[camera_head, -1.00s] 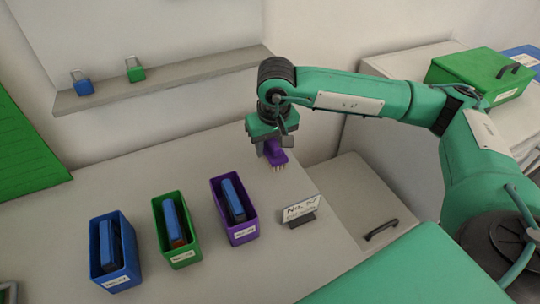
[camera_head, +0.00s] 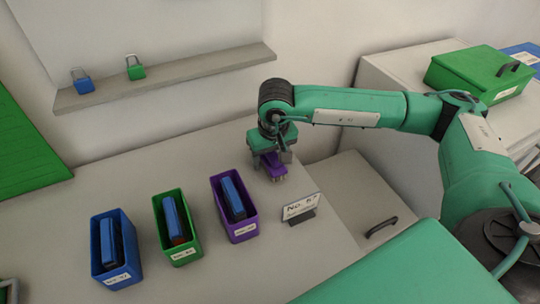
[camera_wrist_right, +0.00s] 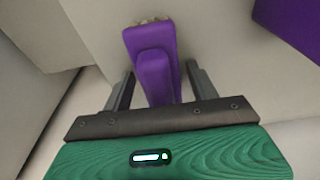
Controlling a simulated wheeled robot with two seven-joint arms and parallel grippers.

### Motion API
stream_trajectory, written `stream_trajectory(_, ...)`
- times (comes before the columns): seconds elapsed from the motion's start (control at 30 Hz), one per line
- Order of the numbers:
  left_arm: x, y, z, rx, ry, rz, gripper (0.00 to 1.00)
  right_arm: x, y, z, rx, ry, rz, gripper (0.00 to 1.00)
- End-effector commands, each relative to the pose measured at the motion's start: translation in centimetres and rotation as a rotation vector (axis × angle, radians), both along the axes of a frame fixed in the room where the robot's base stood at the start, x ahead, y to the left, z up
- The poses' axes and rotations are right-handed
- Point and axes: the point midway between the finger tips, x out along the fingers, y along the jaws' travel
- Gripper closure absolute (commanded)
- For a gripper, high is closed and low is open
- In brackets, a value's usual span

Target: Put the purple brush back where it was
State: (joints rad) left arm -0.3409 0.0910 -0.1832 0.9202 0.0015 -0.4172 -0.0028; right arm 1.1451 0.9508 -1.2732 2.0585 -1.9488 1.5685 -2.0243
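The purple brush (camera_head: 271,166) is at the back right of the table, bristles toward the table's right edge. It appears to rest on the table top. My right gripper (camera_head: 270,157) is just above it, with its fingers spread on both sides of the handle. In the right wrist view, the purple brush (camera_wrist_right: 155,60) lies between the two dark fingers (camera_wrist_right: 160,75), with small gaps beside it. My left gripper is not in view.
Purple (camera_head: 240,234), green (camera_head: 183,254) and blue (camera_head: 124,274) bins with blue items inside stand in front. A label stand (camera_head: 300,208) is near the table's right edge. A shelf (camera_head: 170,76) carries two padlocks. A green box (camera_head: 480,72) sits at the right back.

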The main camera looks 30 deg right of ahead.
Motion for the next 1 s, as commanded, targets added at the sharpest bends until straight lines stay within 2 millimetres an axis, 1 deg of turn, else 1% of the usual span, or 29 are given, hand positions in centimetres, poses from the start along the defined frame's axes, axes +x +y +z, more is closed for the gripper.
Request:
stream_trajectory(0.17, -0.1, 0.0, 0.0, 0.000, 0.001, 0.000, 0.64, 0.0, 0.0, 0.0, 0.000, 0.000, 0.000, 0.40)
stream_trajectory(0.3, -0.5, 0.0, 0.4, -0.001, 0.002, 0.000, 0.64, 0.0, 0.0, 0.5, 0.000, 0.000, 0.000, 0.40)
stream_trajectory(0.33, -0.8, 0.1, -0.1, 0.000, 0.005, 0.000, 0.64, 0.0, 0.0, 0.7, 0.001, -0.002, 0.000, 0.40)
stream_trajectory(0.43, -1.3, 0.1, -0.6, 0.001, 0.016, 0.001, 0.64, -0.2, 0.0, 2.3, 0.001, -0.005, 0.000, 0.40)
stream_trajectory(0.57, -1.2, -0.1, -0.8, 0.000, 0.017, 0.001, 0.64, -0.7, 0.1, 5.2, 0.001, -0.006, 0.001, 0.40)
stream_trajectory(0.7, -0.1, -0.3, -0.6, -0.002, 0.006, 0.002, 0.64, -1.1, 0.1, 8.2, 0.001, -0.006, 0.001, 0.40)
stream_trajectory(0.8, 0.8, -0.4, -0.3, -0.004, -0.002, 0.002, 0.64, -1.4, 0.1, 9.9, 0.000, -0.004, 0.002, 0.40)
stream_trajectory(0.9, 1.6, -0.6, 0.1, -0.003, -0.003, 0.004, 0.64, -1.6, 0.1, 11.1, 0.001, -0.002, 0.001, 0.40)
stream_trajectory(1.0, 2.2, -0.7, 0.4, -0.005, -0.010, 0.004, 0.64, -1.8, 0.1, 11.9, 0.000, -0.001, 0.000, 0.40)
